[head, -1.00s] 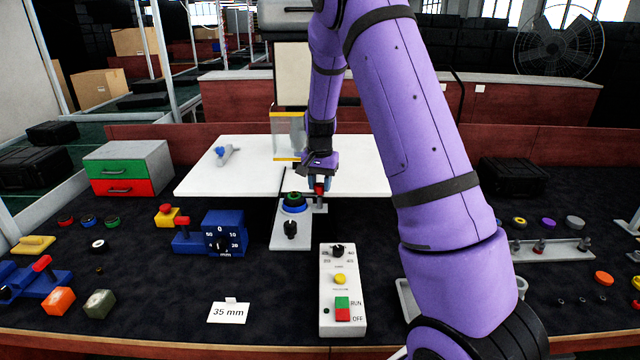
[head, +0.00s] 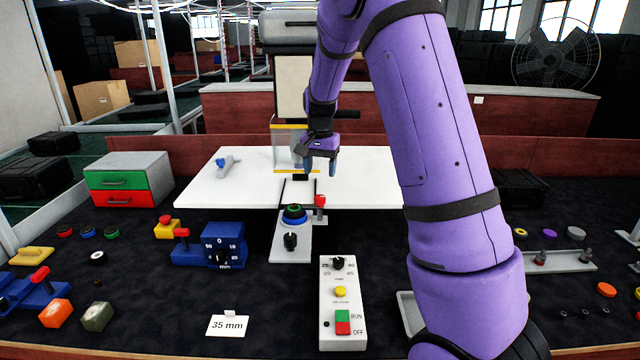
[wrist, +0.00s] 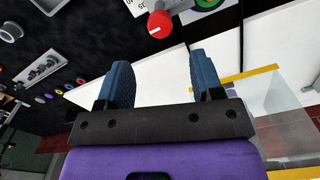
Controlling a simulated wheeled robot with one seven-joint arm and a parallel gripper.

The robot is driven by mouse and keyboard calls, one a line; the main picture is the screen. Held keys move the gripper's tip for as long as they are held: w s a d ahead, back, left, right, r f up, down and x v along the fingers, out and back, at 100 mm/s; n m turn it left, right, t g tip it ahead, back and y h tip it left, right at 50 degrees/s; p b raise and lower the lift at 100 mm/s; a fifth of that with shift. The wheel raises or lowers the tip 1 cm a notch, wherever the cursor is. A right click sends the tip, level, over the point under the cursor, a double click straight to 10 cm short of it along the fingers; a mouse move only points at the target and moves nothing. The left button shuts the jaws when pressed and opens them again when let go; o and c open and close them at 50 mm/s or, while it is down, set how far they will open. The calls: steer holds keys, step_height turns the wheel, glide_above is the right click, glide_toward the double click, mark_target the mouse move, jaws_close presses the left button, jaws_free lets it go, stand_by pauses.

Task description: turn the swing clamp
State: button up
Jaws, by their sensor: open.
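The swing clamp appears to be the red-topped post (head: 320,203) at the back right of a light grey fixture plate (head: 290,252). In the wrist view its round red top (wrist: 159,24) shows a white line. Beside it on the plate sits a stack of round parts (head: 294,214), green and black over blue. A black knob (head: 290,241) stands in front of the stack. My gripper (head: 320,165) is open and empty, above and behind the red top, not touching it. The wrist view shows clear space between its blue fingers (wrist: 160,62).
A white table (head: 220,185) lies behind the fixture, with a clear guard with yellow edges (head: 287,148) close to my gripper. In front stands a control box (head: 341,318). Left are a blue dial block (head: 222,246) and a "35 mm" card (head: 228,325).

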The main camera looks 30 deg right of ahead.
steer(key=shift+r, duration=1.1)
steer(key=s+a+r+n+t, duration=0.1)
steer(key=s+a+r+n, duration=0.1)
steer(key=s+a+r, duration=0.45)
steer(key=s+a+r+n+t, duration=0.2)
steer(key=s+a+r+n, duration=0.1)
steer(key=s+r, duration=0.5)
steer(key=s+a+n+t, duration=0.1)
steer(key=s+a+n, duration=0.1)
steer(key=s, duration=0.8)
steer(key=s+a+n+t, duration=0.1)
steer(key=s+a+n, duration=0.2)
steer(key=s, duration=0.7)
steer(key=shift+s+a+f, duration=0.2)
steer(key=shift+a+f, duration=0.1)
steer(key=shift+a, duration=0.1)
